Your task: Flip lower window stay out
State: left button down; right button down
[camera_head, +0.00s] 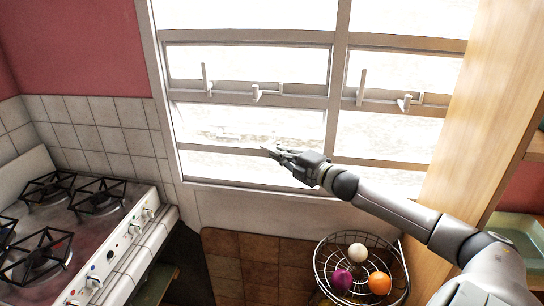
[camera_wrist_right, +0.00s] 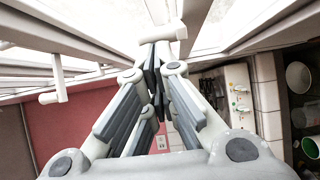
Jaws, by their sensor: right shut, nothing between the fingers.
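My right gripper (camera_head: 277,152) reaches in from the right, in front of the lower left window (camera_head: 250,122). Its fingers (camera_wrist_right: 157,68) are shut with nothing between them. In the right wrist view, a white stay-like bar with a crosspiece (camera_wrist_right: 160,34) shows just beyond the fingertips; I cannot tell whether they touch it. In the head view, the gripper covers the place where a lower stay could be. Higher up, a stay handle (camera_head: 258,93) and an upright lever (camera_head: 207,80) sit on the left window's middle rail. My left gripper is not in view.
A similar lever (camera_head: 362,87) and handle (camera_head: 405,103) are on the right window. Below stands a wire basket (camera_head: 345,292) with three round items. A stove (camera_head: 75,240) is at left, a wooden panel (camera_head: 490,110) at right.

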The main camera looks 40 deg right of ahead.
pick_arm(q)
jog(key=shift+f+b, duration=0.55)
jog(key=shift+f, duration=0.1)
pick_arm(e)
jog(key=shift+w+d+y, duration=0.2)
jog(key=shift+d+y, duration=0.2)
jog(key=shift+d, duration=1.5)
